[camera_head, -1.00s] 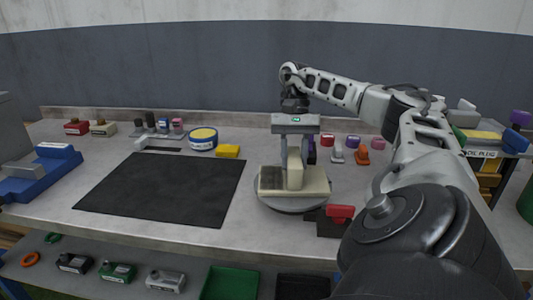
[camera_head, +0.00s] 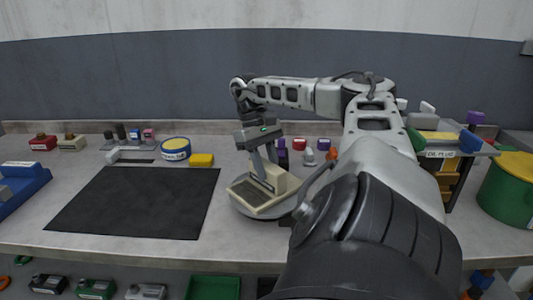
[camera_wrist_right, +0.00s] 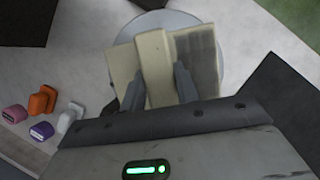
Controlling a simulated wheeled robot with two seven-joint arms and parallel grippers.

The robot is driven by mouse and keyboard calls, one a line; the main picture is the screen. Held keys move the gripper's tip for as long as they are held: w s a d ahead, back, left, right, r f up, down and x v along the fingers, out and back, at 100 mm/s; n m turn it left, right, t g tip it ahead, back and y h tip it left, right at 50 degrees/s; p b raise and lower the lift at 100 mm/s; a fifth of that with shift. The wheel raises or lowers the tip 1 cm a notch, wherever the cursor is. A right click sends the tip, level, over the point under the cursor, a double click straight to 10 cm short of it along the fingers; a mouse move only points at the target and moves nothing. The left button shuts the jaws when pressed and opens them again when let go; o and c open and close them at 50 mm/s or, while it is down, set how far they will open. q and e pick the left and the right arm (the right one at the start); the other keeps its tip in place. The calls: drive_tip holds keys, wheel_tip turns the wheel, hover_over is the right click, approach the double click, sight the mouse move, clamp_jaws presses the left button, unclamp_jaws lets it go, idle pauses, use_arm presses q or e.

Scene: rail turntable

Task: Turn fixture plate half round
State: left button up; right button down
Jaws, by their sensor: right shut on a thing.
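The cream fixture plate (camera_head: 248,196) sits on a round grey turntable (camera_head: 246,213) near the table's front edge. A raised cream block (camera_head: 279,180) stands on it, and one side of the plate has a dark ribbed patch. My right gripper (camera_head: 264,178) points down over the plate and is shut on the raised block. In the right wrist view the fingers of the gripper (camera_wrist_right: 160,88) lie on either side of the block (camera_wrist_right: 155,65), and the turntable rim (camera_wrist_right: 168,18) shows behind. My left gripper is not in view.
A black mat (camera_head: 135,203) lies left of the turntable. A yellow block (camera_head: 201,160) and a blue-yellow round tin (camera_head: 175,149) stand behind it. Small coloured parts (camera_head: 309,157) stand behind the turntable. A green bin (camera_head: 508,190) is at the far right.

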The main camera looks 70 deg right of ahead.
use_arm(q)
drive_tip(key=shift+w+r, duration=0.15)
use_arm(e)
drive_tip(key=shift+r, duration=0.1)
drive_tip(key=c, duration=1)
unclamp_jaws()
drive_tip(key=shift+c, duration=0.2)
drive_tip(key=shift+r+p, duration=0.3)
drive_tip(key=p+v, duration=0.4)
drive_tip(key=shift+d+r, duration=0.1)
drive_tip(key=shift+r, duration=0.35)
drive_tip(key=shift+w+f, duration=0.1)
drive_tip(key=shift+w, duration=0.35)
drive_tip(key=shift+s+d+r, duration=0.1)
drive_tip(key=shift+s+r, duration=0.05)
drive_tip(key=shift+r, duration=0.15)
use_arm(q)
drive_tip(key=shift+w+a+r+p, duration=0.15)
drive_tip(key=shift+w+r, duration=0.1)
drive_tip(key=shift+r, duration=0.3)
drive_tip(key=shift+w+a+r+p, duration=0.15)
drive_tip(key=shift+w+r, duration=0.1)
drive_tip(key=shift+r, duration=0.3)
use_arm(e)
drive_tip(key=shift+w+d+r, duration=0.1)
drive_tip(key=shift+w+r, duration=0.15)
drive_tip(key=shift+r, duration=0.35)
